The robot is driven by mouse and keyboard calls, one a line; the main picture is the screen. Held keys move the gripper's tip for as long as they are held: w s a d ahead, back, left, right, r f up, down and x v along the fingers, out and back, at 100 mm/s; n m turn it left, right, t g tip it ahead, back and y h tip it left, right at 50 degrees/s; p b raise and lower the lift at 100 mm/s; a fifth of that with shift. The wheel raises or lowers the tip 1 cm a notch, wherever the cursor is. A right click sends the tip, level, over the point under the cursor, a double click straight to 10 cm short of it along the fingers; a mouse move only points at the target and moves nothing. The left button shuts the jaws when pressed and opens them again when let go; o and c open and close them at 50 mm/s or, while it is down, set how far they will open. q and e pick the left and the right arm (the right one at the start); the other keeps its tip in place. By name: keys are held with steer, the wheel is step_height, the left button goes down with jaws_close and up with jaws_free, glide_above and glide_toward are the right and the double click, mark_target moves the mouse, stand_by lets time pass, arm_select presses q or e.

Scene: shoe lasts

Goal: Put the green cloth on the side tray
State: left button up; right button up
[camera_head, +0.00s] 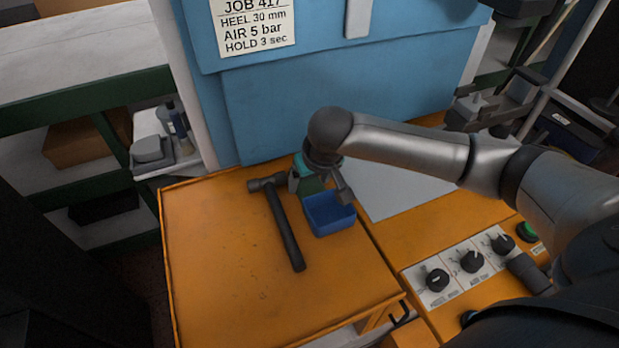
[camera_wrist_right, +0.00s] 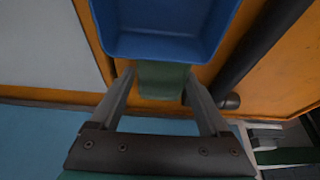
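The green cloth (camera_head: 313,186) lies at the back right of the orange side tray (camera_head: 220,270), behind the blue bin. My right gripper (camera_head: 320,188) is low over it, pointing down, with its fingers spread apart on either side of the cloth. In the right wrist view the cloth (camera_wrist_right: 163,80) shows between the two fingertips (camera_wrist_right: 160,85). Whether the fingers touch the cloth is not clear. The arm hides part of the cloth in the head view. My left gripper is not in view.
A blue bin (camera_head: 330,214) stands directly in front of the cloth. A hammer (camera_head: 286,230) lies to its left, its head close to my gripper. A blue machine housing (camera_head: 340,110) rises behind. Control knobs (camera_head: 471,261) are at right. The tray's left and front are clear.

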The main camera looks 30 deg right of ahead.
steer(key=shift+o, duration=1.3)
steer(key=shift+w, duration=0.1)
steer(key=shift+r, duration=0.1)
steer(key=shift+r, duration=0.2)
steer(key=p+v, duration=0.3)
steer(key=v, duration=0.8)
steer(key=shift+r+p, duration=0.3)
steer(key=shift+p, duration=0.1)
